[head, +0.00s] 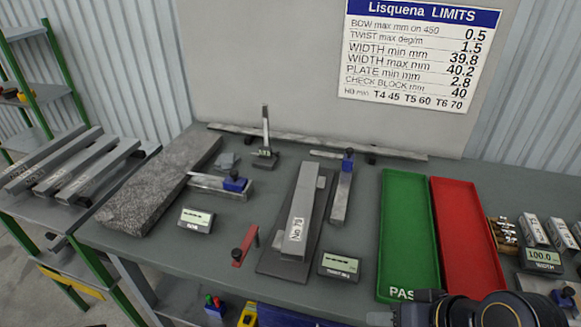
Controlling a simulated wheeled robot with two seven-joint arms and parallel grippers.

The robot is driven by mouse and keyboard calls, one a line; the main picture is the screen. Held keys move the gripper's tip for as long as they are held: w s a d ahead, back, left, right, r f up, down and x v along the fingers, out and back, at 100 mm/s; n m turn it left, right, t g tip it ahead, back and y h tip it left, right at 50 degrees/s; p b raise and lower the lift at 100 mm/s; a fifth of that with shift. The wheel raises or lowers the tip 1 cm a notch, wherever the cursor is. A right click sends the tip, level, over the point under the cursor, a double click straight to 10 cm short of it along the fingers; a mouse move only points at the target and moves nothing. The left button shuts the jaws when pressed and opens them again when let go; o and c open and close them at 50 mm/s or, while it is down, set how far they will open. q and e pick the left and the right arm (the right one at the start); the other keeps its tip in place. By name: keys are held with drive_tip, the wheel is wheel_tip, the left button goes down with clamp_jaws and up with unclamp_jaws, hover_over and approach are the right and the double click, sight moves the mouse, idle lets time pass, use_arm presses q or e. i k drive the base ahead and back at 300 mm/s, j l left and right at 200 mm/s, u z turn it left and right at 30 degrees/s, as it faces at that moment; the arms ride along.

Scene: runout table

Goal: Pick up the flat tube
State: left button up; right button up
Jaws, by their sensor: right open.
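A grey flat tube (300,218) with a white label lies lengthwise on a dark flat plate (272,262) in the middle of the table. Similar grey tubes (75,170) with labels lie on the rack at the left, and the view does not show which one the task names. My right gripper (383,318) is at the bottom edge, right of the middle tube and apart from it, just below the green tray. It is mostly cut off by the frame; it is open, with no object seen in it. My left gripper is not in view.
A green tray (408,225) and a red tray (467,235) lie empty on the right. A granite slab (150,190), blue-clamped gauges (235,185), a small stand (265,150) and digital readouts (339,267) crowd the table (140,250). A red-handled tool (244,248) lies left of the plate.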

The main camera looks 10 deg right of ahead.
sight(295, 237)
drive_tip(key=i+j+z, duration=0.1)
drive_tip(key=j, duration=0.25)
drive_tip(key=i+j, duration=0.2)
drive_tip(key=j, duration=0.15)
drive_tip(key=i+j+z, duration=0.15)
drive_tip(key=j, duration=0.25)
drive_tip(key=i+j+z, duration=0.1)
drive_tip(key=j, duration=0.25)
